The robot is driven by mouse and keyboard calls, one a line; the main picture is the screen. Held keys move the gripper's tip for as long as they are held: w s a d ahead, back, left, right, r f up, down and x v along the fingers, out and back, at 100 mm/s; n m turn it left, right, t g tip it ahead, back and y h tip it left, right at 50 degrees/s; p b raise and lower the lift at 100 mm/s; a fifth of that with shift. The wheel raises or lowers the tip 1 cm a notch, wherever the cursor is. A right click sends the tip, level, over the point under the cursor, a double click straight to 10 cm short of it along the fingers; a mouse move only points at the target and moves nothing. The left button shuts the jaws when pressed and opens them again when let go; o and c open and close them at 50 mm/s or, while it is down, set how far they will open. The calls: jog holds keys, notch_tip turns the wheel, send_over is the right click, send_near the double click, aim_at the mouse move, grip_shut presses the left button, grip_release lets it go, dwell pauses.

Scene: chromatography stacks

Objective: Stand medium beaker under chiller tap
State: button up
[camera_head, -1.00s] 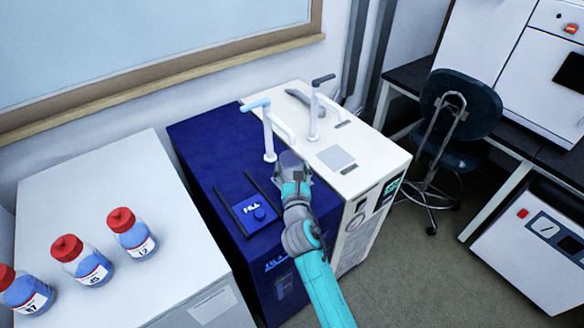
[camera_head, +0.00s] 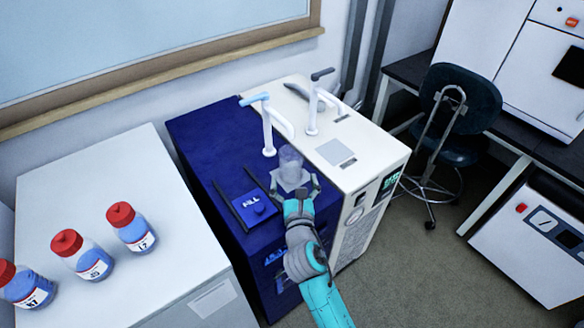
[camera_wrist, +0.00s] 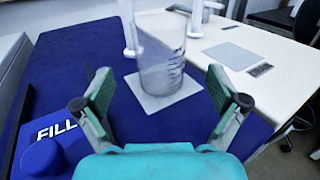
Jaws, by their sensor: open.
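The clear medium beaker (camera_head: 290,166) stands upright on a light square pad (camera_wrist: 190,94) on the blue chiller top (camera_head: 207,147). The chiller tap (camera_head: 267,125), white with a light blue handle, rises just behind the beaker. In the wrist view the beaker (camera_wrist: 161,62) is ahead of my gripper, and the white tap spout (camera_wrist: 130,30) shows at its upper left. I cannot tell whether the spout is exactly over the beaker's mouth. My gripper (camera_wrist: 165,97) is open and empty, its fingers spread on the near side of the beaker and apart from it.
A blue FILL panel with a round knob (camera_head: 259,211) lies left of my gripper, between dark bars. A white unit with its own dark-handled tap (camera_head: 312,105) adjoins on the right. Several red-capped bottles (camera_head: 132,228) stand on the left cabinet. A chair (camera_head: 458,110) is at right.

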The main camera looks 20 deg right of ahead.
jog(key=shift+v, duration=2.5)
jog(key=shift+s+f, duration=0.2)
jog(key=s+f+m+g+y, duration=0.1)
jog(key=s+f+m, duration=0.2)
jog(key=s+m, duration=0.3)
jog(key=s+d+f+m+y, duration=0.1)
jog(key=s+f+m+y, duration=0.15)
jog(key=s, duration=0.65)
jog(key=s+f+m+g+y, duration=0.1)
jog(key=s+f+m, duration=0.2)
jog(key=s+m, duration=0.35)
jog(key=s+r+m, duration=0.3)
jog(key=s+m, duration=0.6)
jog(key=s, duration=0.1)
jog(key=s+d+r+m, duration=0.1)
jog(key=s+r+m, duration=0.2)
jog(key=s+m, duration=0.6)
jog(key=shift+s+d+r+m+g+h, duration=0.3)
jog(key=shift+s+d+g+h, duration=0.1)
jog(key=shift+s, duration=0.1)
